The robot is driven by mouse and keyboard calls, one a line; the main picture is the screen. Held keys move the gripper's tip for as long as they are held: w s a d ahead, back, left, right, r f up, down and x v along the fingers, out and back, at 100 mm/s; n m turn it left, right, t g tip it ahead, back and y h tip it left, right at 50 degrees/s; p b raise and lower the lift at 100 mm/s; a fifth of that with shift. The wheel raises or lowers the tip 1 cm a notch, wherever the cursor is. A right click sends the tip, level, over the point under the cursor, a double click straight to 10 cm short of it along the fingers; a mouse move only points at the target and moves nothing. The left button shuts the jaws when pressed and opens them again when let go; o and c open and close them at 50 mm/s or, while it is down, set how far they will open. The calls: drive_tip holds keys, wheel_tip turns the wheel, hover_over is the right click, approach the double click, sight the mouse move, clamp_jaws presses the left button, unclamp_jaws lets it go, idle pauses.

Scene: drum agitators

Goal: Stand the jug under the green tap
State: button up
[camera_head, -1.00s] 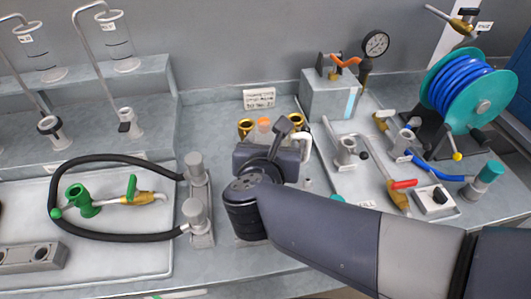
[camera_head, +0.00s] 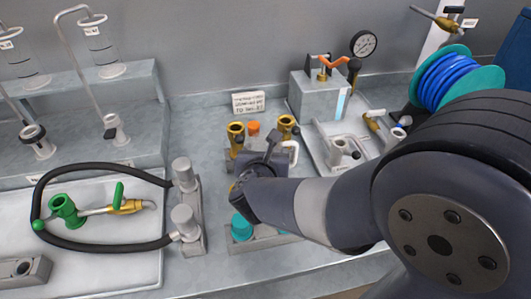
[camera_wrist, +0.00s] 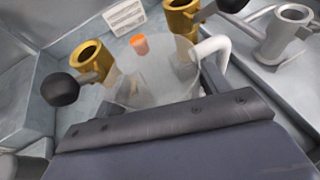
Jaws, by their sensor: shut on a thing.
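The jug (camera_wrist: 155,82) is a clear, see-through vessel with a white handle, just beyond my gripper in the wrist view. In the head view only its white handle (camera_head: 293,150) shows clearly, right of my gripper (camera_head: 262,160); the rest is hidden behind the gripper. The green tap (camera_head: 118,195) has a green lever, a brass body and a green fitting (camera_head: 65,210), on the white tray at the left, well away from the jug.
Brass fittings (camera_head: 235,138) and an orange cap (camera_head: 253,127) stand just behind the jug. A black hose (camera_head: 100,245) loops round the green tap to grey posts (camera_head: 184,222). A teal knob (camera_head: 242,228) lies below my gripper. A grey block with a gauge (camera_head: 363,44) stands right.

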drive_tip(key=shift+f, duration=0.6)
drive_tip(key=shift+f+b, duration=0.25)
drive_tip(key=shift+b, duration=0.2)
drive_tip(key=o, duration=1)
drive_tip(key=shift+r, duration=0.1)
drive_tip(key=shift+r+p, duration=0.1)
drive_tip(key=shift+p, duration=0.2)
